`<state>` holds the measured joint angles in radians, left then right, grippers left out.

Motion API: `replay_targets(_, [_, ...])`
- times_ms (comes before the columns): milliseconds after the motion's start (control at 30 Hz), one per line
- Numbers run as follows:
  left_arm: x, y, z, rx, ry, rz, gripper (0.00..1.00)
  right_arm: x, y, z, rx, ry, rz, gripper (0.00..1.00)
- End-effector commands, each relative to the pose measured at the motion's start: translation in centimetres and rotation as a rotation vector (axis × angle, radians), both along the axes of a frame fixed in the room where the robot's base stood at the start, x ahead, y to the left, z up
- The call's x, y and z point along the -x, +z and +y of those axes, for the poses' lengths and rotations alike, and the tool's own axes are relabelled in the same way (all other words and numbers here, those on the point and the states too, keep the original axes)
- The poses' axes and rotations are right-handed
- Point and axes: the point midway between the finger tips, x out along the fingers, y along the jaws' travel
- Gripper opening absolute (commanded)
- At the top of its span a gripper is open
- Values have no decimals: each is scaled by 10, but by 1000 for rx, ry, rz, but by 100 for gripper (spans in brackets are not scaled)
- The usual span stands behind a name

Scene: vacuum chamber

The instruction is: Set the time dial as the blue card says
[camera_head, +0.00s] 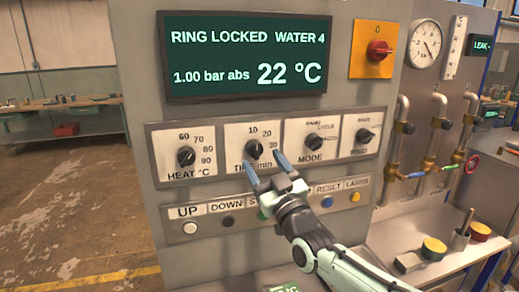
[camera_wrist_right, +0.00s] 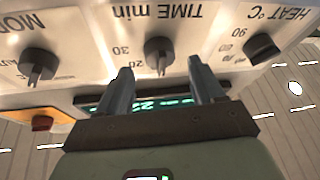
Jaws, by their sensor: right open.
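The time dial (camera_head: 254,150) is a black knob on a white plate marked "TIME min", with 10, 20 and 30 around it. It also shows upside down in the right wrist view (camera_wrist_right: 158,48). Its pointer seems to point up towards the 10, but it is small. My right gripper (camera_head: 265,164) is open just below and in front of the time dial. In the right wrist view its two fingers (camera_wrist_right: 160,72) stand either side of the knob's line, apart from it and empty. The blue card is not in view. My left gripper is not in view.
The heat dial (camera_head: 186,157) is left of the time dial, the mode dial (camera_head: 312,142) right. A button row with a white up button (camera_head: 190,228) runs below. A display (camera_head: 247,56) and a red switch (camera_head: 379,51) are above. Pipes with valves (camera_head: 404,127) stand right.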

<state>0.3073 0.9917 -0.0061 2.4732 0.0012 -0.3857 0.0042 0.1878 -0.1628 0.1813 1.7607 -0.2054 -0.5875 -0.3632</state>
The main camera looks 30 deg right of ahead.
Motion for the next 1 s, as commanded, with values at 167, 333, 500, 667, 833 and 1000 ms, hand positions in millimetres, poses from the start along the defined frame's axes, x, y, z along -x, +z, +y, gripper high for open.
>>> replay_targets(167, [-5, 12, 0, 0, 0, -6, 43, -21, 10, -2, 0, -1, 0, 67])
replay_targets(333, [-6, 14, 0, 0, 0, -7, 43, -28, 12, -2, 1, -1, -1, 67])
replay_targets(500, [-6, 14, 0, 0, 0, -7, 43, -28, 11, -2, 1, -1, 0, 67])
replay_targets(667, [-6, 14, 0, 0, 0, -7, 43, -28, 11, -2, 0, 0, 0, 38])
replay_targets(833, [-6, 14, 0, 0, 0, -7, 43, -28, 11, -2, 0, 0, 0, 12])
replay_targets(1000, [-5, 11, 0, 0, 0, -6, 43, -28, 10, -1, -13, 1, -4, 12])
